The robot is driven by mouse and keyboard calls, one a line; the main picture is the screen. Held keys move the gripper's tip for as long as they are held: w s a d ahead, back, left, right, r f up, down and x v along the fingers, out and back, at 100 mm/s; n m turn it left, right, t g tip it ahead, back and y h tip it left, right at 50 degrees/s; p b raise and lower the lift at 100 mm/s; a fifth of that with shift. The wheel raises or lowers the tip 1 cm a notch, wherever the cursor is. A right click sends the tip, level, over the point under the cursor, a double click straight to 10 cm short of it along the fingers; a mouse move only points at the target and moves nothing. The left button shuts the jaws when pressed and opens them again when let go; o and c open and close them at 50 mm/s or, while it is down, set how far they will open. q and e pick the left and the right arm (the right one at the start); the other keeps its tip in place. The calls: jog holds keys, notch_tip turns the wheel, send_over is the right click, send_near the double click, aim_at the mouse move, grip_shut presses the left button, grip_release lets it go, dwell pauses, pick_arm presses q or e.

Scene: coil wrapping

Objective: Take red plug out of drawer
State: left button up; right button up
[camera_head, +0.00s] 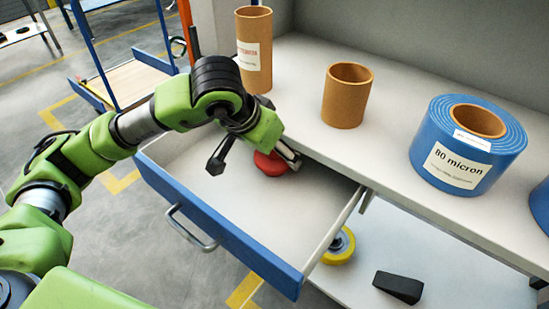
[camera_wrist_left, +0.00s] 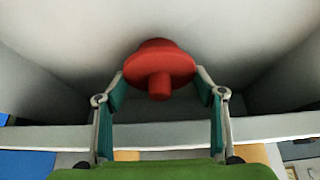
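The red plug (camera_head: 270,164) is inside the open drawer (camera_head: 262,205), near the back under the shelf edge. It has a wide round disc and a narrower stem. In the left wrist view the plug (camera_wrist_left: 159,68) is centred, with its stem facing the camera. My left gripper (camera_head: 283,155) reaches down into the drawer at the plug. In the left wrist view its two fingers (camera_wrist_left: 160,80) are spread, one tip close to each side of the disc. I cannot tell whether they touch it. My right gripper is not in view.
The drawer's blue front (camera_head: 215,222) has a metal handle (camera_head: 190,228). On the shelf above stand two cardboard tubes (camera_head: 347,95) (camera_head: 254,45) and a blue film roll (camera_head: 468,143). Below are a yellow roll (camera_head: 340,246) and a black wedge (camera_head: 398,287). The drawer's front part is clear.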

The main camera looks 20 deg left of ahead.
pick_arm(q)
jog(key=shift+c, duration=1)
